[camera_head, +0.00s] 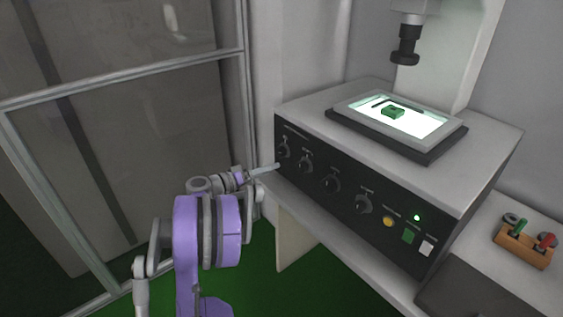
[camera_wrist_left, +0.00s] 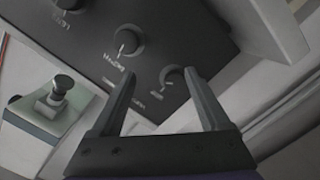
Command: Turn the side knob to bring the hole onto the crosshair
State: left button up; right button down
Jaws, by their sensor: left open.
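A dark machine front panel (camera_head: 340,188) carries a row of several round knobs. The leftmost knob (camera_head: 284,151) is by my left gripper (camera_head: 272,168), which points at the panel's left end. In the left wrist view, my open gripper (camera_wrist_left: 160,76) has a knob (camera_wrist_left: 172,76) near its fingertips, closer to the right finger; I cannot tell whether they touch. Another knob (camera_wrist_left: 128,40) lies beyond. A green part (camera_head: 393,112) sits on the lit stage (camera_head: 425,124) on top of the machine. The hole and crosshair cannot be made out. My right gripper is not in view.
A dark lens (camera_head: 405,50) hangs above the stage. A yellow button (camera_head: 388,221), a green button (camera_head: 408,235) and a white button (camera_head: 427,247) are right of the knobs. A wooden block with coloured handles (camera_head: 523,247) stands at right. A framed panel fills the left.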

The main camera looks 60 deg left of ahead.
aim_at(279, 153)
pick_arm(q)
jog(key=s+a+t+y, duration=0.1)
jog(key=s+a, duration=0.3)
jog(key=shift+n, duration=0.3)
jog(key=x, duration=0.7)
jog(key=b+x, duration=0.1)
jog(key=x, duration=0.2)
jog(key=shift+w+r, duration=0.3)
jog(key=shift+d, duration=0.1)
grip_shut()
